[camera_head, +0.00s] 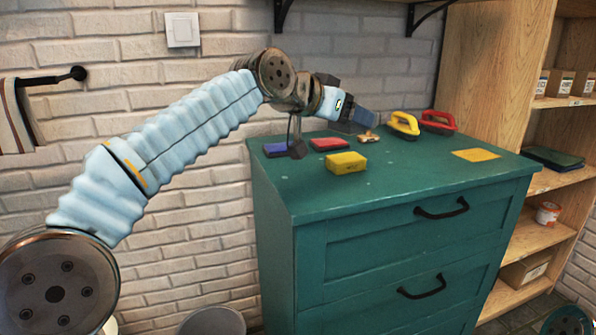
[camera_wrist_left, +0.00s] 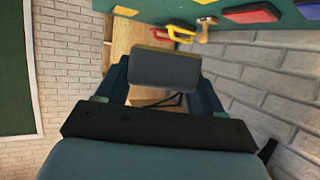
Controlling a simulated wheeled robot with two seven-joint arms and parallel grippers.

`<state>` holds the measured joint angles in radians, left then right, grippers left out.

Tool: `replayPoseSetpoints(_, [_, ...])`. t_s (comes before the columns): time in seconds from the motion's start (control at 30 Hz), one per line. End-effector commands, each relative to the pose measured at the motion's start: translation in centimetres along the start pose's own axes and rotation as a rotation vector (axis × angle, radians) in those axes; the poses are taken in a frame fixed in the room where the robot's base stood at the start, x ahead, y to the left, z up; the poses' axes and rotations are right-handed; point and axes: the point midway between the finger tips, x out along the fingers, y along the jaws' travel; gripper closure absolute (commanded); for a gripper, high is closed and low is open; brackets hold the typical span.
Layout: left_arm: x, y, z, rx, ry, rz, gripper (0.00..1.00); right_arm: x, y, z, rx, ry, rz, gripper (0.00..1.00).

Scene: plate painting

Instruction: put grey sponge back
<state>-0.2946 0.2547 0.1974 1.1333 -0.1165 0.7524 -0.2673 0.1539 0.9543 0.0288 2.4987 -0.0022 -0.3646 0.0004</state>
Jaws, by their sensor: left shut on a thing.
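The grey sponge (camera_wrist_left: 165,68) is a dark grey block between the fingers of my left gripper (camera_wrist_left: 158,85) in the left wrist view. The gripper is shut on it. In the head view my left gripper (camera_head: 350,114) is above the back part of the green dresser top (camera_head: 400,170), and the sponge (camera_head: 365,117) shows as a small blue-grey shape at its tip. It appears to be above the top, close to a small wooden-handled tool (camera_head: 368,136); the exact gap cannot be told. My right gripper is not in view.
On the dresser are a blue pad (camera_head: 276,149), a red pad (camera_head: 329,143), a yellow sponge (camera_head: 346,162), a yellow-handled tool (camera_head: 404,124), a red-handled tool (camera_head: 438,121) and a flat yellow patch (camera_head: 476,154). A wooden shelf (camera_head: 505,70) stands at right. The dresser's front middle is clear.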

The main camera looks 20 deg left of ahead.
Motion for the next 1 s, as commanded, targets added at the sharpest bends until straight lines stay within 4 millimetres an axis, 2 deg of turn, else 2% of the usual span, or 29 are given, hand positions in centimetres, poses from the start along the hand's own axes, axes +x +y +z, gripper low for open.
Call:
replayPoseSetpoints(0.03, [-0.5, -1.4, 1.4, -0.004, -0.001, -0.008, 0.62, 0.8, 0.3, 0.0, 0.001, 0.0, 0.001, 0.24])
replayPoseSetpoints(0.17, [-2.0, -4.3, 3.8, -0.005, -0.001, -0.007, 0.62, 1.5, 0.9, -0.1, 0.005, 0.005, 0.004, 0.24])
replayPoseSetpoints(0.33, [-2.3, -6.4, 7.6, -0.003, -0.003, -0.003, 0.62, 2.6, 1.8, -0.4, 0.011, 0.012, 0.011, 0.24])
replayPoseSetpoints(0.57, [-2.6, -7.5, 9.5, -0.001, -0.001, 0.0, 0.62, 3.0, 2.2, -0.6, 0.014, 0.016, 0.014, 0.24])
replayPoseSetpoints(0.63, [-2.6, -8.1, 10.6, -0.003, -0.002, -0.002, 0.62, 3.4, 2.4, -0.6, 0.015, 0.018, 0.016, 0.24])
replayPoseSetpoints(0.8, [-1.6, -8.1, 12.8, -0.001, -0.002, 0.0, 0.62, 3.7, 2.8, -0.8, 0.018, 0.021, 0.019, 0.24])
replayPoseSetpoints(1.0, [-1.5, -8.0, 13.0, 0.0, -0.001, 0.0, 0.62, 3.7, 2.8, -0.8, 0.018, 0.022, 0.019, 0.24])
